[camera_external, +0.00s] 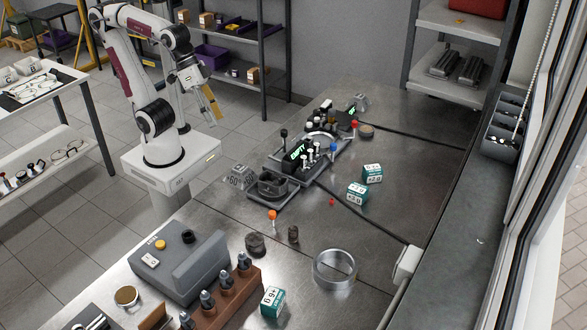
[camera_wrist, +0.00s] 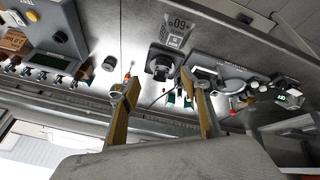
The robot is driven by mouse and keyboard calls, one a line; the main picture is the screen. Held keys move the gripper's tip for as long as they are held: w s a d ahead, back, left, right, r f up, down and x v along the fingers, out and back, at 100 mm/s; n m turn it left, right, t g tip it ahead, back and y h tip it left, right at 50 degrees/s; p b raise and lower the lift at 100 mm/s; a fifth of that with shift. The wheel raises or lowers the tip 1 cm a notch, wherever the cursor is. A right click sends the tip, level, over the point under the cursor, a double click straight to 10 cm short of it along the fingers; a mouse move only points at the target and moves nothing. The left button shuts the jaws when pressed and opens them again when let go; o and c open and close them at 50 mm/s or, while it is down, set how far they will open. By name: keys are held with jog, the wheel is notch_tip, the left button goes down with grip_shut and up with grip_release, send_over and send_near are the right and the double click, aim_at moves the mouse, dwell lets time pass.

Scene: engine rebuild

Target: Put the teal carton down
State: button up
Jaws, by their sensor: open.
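Three teal and white cartons rest on the metal bench, apart from my gripper. One carton (camera_external: 372,174) is right of the bench's middle, a second carton (camera_external: 357,195) stands just in front of it, and a third carton (camera_external: 272,302) is at the front beside the brown rack. My gripper (camera_external: 211,104) is raised above the bench's far left side, near my base. In the wrist view, its two yellowish fingers (camera_wrist: 158,79) are spread with nothing held between them. Small teal patches (camera_wrist: 171,99) show beyond the fingers, partly hidden by the right finger.
A grey device (camera_external: 180,262) and a brown rack (camera_external: 228,298) with several dark bottle-like parts occupy the front left. A metal ring (camera_external: 334,269) lies near the front right. A fixture row (camera_external: 312,148) crosses the back middle. A black cable runs toward a white box (camera_external: 407,263).

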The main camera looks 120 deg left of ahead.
jog(key=s+f+m, duration=0.4)
jog(key=s+m, duration=0.1)
jog(key=s, duration=0.2)
jog(key=shift+s+d+m, duration=0.15)
jog(key=shift+d+m, duration=0.25)
jog(key=shift+d, duration=0.05)
jog(key=shift+o, duration=0.4)
dwell(1.4)
